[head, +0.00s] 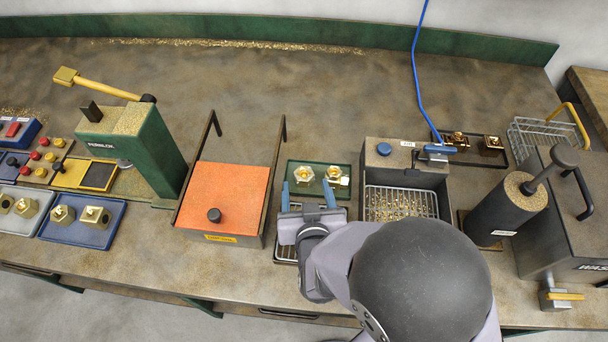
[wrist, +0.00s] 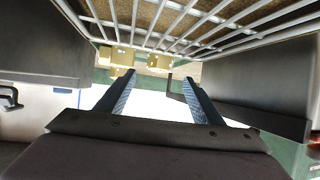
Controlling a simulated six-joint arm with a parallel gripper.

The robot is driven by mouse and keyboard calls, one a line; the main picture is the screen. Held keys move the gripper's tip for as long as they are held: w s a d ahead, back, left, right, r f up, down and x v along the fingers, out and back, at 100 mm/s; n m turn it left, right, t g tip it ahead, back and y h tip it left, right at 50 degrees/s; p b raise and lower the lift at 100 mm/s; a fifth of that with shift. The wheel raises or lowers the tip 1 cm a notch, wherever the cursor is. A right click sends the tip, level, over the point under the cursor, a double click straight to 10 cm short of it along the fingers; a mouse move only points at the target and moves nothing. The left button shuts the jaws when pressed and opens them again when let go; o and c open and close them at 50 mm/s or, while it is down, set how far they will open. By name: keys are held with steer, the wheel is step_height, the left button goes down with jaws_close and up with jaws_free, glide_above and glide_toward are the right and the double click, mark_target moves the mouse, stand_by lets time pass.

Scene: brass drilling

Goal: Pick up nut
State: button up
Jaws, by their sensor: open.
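Two pale brass nuts lie on a small green tray (head: 318,164) near the bench middle: a left nut (head: 304,174) and a right nut (head: 334,176). My gripper (head: 307,193) is open, its two blue fingers spread at the tray's near edge, in front of the nuts. No nut is held. In the wrist view my gripper (wrist: 162,82) shows two blue fingers apart with nothing between them. Small brass shapes show past the fingertips there; I cannot tell which parts they are. My gripper hides the near part of the tray.
A bin with an orange lid (head: 225,195) stands left of the tray. A grey box with a wire basket of brass chips (head: 400,204) stands right. A wire rack (head: 286,250) lies under my gripper. Reddish nuts (head: 458,140) sit on a dark tray at back right.

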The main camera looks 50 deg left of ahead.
mark_target(304, 173)
steer(key=shift+p+x, duration=0.6)
steer(key=shift+x, duration=2.15)
jaws_close()
steer(key=shift+r, duration=0.1)
